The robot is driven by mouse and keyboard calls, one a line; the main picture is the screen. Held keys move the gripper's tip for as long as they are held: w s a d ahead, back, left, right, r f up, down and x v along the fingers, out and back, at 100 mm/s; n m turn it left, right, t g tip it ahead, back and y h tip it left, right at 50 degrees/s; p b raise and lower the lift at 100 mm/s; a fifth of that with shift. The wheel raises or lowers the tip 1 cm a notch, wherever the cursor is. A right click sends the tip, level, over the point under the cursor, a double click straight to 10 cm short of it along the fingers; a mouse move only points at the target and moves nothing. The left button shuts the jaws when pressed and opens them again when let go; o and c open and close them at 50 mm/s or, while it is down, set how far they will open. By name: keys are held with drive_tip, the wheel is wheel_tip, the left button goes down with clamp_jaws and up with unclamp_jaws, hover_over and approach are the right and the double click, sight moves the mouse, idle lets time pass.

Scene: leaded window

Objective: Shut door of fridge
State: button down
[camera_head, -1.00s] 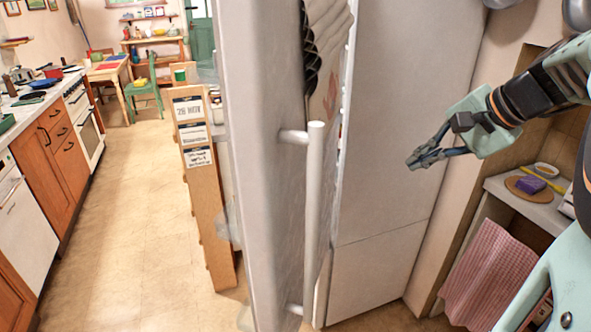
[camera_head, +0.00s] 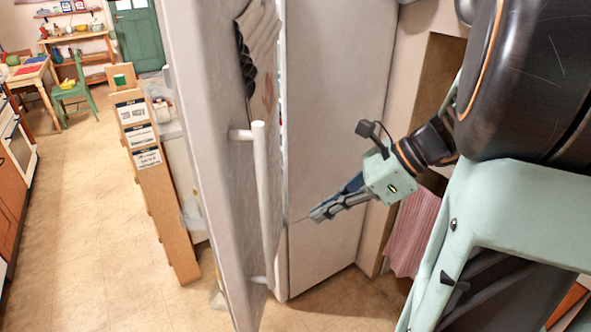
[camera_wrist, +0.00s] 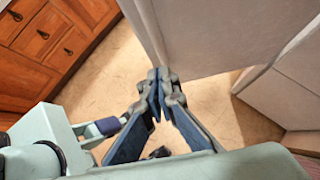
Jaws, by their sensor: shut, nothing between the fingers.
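The fridge door (camera_head: 205,190) stands open in the head view as a tall pale panel, seen nearly edge-on, with a long white vertical bar handle (camera_head: 262,190). Pale fridge front panels (camera_head: 335,110) show to its right. My gripper (camera_head: 318,215) is shut and empty, right of the handle and apart from it in the picture, near the handle's lower half. In the wrist view, the closed fingertips (camera_wrist: 160,77) point toward a pale panel (camera_wrist: 215,30), close to its lower edge. Whether they touch it cannot be told.
A wooden rack with signs (camera_head: 150,170) stands left of the door. Tiled floor (camera_head: 90,220) is open further left. A checked pink cloth (camera_head: 412,232) hangs behind my arm. Wooden drawers (camera_wrist: 50,40) show in the wrist view.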

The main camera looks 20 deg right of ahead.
sight(271, 233)
drive_tip(key=w+a+f, duration=0.1)
drive_tip(key=a, duration=0.1)
drive_tip(key=a+f, duration=0.1)
drive_tip(key=w+a+f, duration=0.1)
drive_tip(key=a, duration=0.1)
drive_tip(key=shift+w+a+f+p, duration=0.1)
drive_tip(key=shift+w+a+p, duration=0.2)
drive_tip(key=shift+a, duration=0.05)
drive_tip(key=shift+w+a, duration=0.25)
drive_tip(key=shift+a, duration=0.2)
drive_tip(key=shift+a, duration=0.15)
